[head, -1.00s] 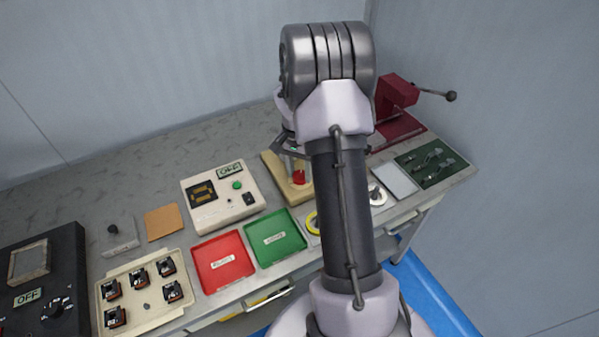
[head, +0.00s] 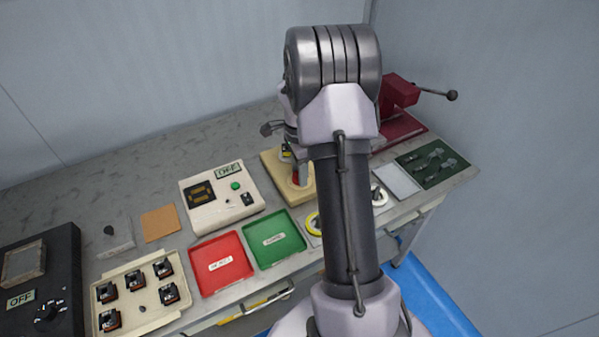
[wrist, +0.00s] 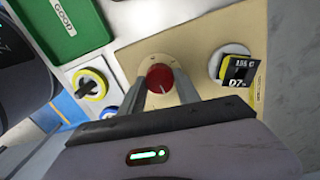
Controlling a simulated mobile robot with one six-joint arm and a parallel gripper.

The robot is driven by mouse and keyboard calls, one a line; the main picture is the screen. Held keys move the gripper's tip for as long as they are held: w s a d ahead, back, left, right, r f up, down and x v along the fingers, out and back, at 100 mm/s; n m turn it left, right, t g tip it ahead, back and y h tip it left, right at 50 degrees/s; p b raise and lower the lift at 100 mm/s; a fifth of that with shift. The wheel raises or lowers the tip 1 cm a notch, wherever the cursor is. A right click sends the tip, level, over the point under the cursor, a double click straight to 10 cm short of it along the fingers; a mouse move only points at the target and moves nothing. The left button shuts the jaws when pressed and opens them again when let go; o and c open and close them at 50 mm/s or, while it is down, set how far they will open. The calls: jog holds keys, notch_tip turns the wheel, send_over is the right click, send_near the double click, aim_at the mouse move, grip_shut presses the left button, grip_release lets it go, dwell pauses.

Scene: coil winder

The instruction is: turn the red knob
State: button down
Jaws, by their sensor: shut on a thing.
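The red knob (wrist: 159,78) stands on a beige base plate (wrist: 200,28) and shows between my two fingers in the wrist view. My gripper (wrist: 160,86) is shut on the knob, with one finger on each side of it. A pale line marks the knob's top. In the head view a small red part of the knob (head: 296,176) shows on the beige plate (head: 272,163), and my arm hides most of the gripper.
A small yellow-and-black counter (wrist: 237,70) sits right of the knob in the wrist view. A green tray (head: 274,239), a red tray (head: 221,263) and a control box (head: 219,199) stand to the left. A dark red press (head: 398,100) stands behind right.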

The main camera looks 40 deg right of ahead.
jog(key=shift+m, duration=0.5)
jog(key=c, duration=0.9)
grip_release()
jog(key=r+p, duration=0.2)
jog(key=r, duration=0.3)
jog(key=r+p, duration=0.2)
jog(key=r, duration=0.4)
jog(key=w+r+p, duration=0.1)
jog(key=r+p, duration=0.1)
jog(key=r, duration=0.4)
jog(key=shift+d+r, duration=0.2)
jog(key=shift+d, duration=0.05)
